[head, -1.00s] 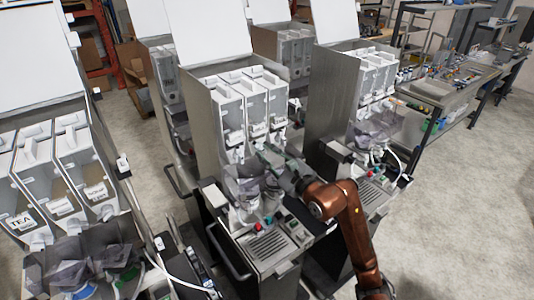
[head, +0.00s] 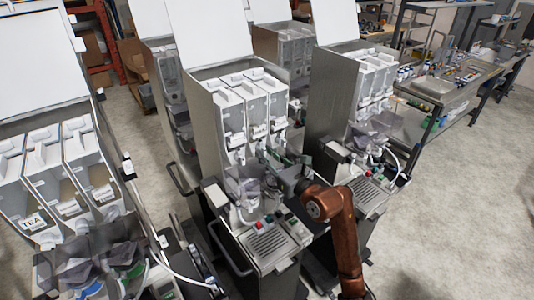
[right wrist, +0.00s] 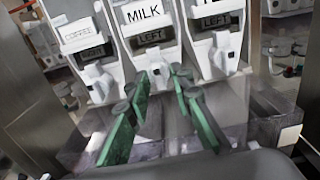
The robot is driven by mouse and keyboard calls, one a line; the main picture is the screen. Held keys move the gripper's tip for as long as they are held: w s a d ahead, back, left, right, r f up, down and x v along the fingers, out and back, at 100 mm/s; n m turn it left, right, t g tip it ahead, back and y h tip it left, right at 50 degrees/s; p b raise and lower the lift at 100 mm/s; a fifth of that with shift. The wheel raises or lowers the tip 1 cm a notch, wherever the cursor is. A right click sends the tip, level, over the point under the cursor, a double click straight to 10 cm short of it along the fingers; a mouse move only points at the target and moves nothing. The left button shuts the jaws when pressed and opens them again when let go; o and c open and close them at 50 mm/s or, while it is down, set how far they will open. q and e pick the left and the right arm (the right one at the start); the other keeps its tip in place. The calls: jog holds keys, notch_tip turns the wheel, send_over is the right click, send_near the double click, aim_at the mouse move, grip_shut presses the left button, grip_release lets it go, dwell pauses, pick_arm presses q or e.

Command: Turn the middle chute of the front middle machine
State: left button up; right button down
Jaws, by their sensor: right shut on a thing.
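The front middle machine (head: 222,115) stands near the centre of the head view, with its lid up and three white canisters in a row. In the right wrist view the middle canister reads MILK (right wrist: 145,14), with a LEFT label (right wrist: 150,37) below it. Its white middle chute (right wrist: 158,70) points down below that label. My right gripper (right wrist: 168,74) has green-padded fingers, with the tips on either side of this chute, and is shut on it. In the head view the right gripper (head: 275,160) is in front of the canisters and partly hides the chute. My left gripper is out of view.
The neighbouring chutes, left (right wrist: 98,82) and right (right wrist: 222,55), sit close beside the middle one. A clear mixing bowl (head: 243,182) is below the canisters. Other machines stand left and right. The floor at right is clear.

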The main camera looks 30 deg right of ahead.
jog(key=shift+f, duration=0.1)
dwell(0.4)
jog(key=c, duration=2)
grip_release()
jog(key=shift+c, duration=0.2)
jog(key=shift+s, duration=0.1)
jog(key=s+d, duration=0.1)
jog(key=s, duration=1)
jog(key=shift+s, duration=0.35)
